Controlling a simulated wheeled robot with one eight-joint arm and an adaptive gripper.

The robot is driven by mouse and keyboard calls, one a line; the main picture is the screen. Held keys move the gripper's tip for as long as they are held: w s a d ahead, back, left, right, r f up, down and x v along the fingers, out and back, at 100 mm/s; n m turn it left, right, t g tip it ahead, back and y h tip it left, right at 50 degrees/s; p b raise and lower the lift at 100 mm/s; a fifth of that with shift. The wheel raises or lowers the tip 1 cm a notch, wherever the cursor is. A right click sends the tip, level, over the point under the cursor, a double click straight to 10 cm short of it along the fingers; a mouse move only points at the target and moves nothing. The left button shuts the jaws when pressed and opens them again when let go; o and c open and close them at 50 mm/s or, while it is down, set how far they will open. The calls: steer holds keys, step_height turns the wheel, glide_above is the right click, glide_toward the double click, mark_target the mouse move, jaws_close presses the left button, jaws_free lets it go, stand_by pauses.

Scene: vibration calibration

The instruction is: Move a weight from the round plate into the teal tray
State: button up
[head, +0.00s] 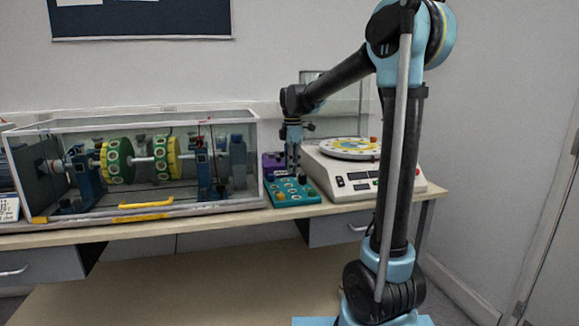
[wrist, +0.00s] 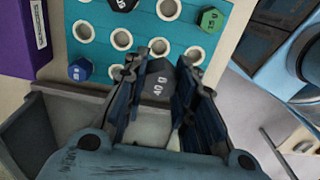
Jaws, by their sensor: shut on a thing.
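My gripper (head: 293,168) hangs pointing down over the teal tray (head: 296,198). In the wrist view its two fingers (wrist: 158,72) are closed on a dark grey hexagonal weight (wrist: 159,84) marked 40 g. The teal tray (wrist: 188,36) fills the upper part of that view, with rows of white-rimmed round holes. A blue weight (wrist: 80,70), a green weight marked 15 g (wrist: 211,19) and a black weight (wrist: 122,4) sit in it. I cannot tell whether the held weight touches the tray. The round plate (head: 345,156), with small coloured pieces on it, is to the right.
The plate sits on a white machine (head: 350,181) right of the tray. A purple block (head: 273,164) stands behind the tray, and also shows in the wrist view (wrist: 20,40). A clear-walled rotor rig (head: 145,165) fills the bench to the left.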

steer(key=shift+f, duration=2.7)
steer(key=shift+f, duration=1.15)
steer(key=o, duration=1.1)
steer(key=shift+c, duration=0.2)
steer(key=shift+r, duration=0.15)
step_height(320, 180, up, 12)
steer(key=shift+w+f, duration=0.15)
